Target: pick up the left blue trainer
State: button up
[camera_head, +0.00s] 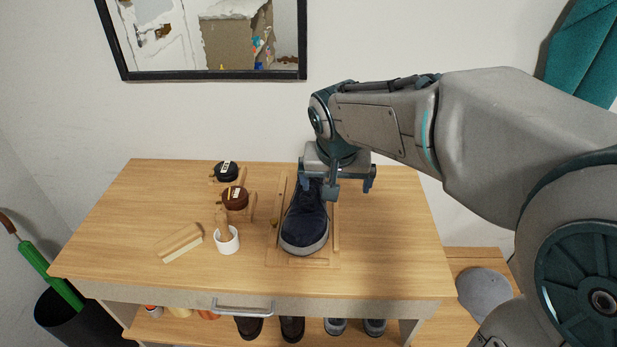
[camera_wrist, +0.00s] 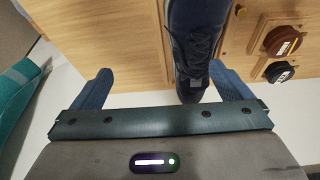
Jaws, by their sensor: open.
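A dark navy lace-up shoe (camera_head: 304,222) with a pale sole stands upright on a light wooden frame (camera_head: 273,250) on the tabletop, toe towards the front. My gripper (camera_head: 338,187) is open and empty, above its heel end and a little to the right. In the wrist view the shoe (camera_wrist: 194,45) shows with its laces, close to the right finger of my gripper (camera_wrist: 163,84). Two bluish-grey shoes stand side by side below the tabletop, a left one (camera_head: 335,326) and a right one (camera_head: 375,327), mostly hidden by the table edge.
Left of the shoe are a white cup (camera_head: 227,241) with a wooden handle in it, a brush (camera_head: 181,241), a brown tin (camera_head: 235,198) and a dark tin (camera_head: 226,171). Brown shoes (camera_head: 291,328) stand below. The tabletop's right side is clear. The wall is close behind.

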send_near(310, 195)
jog(key=x, duration=0.4)
jog(key=w+x, duration=0.1)
jog(key=x, duration=0.2)
jog(key=shift+d+r, duration=0.25)
jog(key=shift+d, duration=0.05)
jog(key=shift+a+p+x, duration=0.2)
jog(key=shift+p+x, duration=0.15)
jog(key=shift+x, duration=1.05)
jog(key=shift+a+p+x, duration=0.15)
jog(key=shift+p+x, duration=0.2)
jog(key=shift+x, duration=1.05)
jog(key=shift+w+t, duration=0.1)
jog(key=shift+t, duration=0.2)
jog(key=c, duration=1.3)
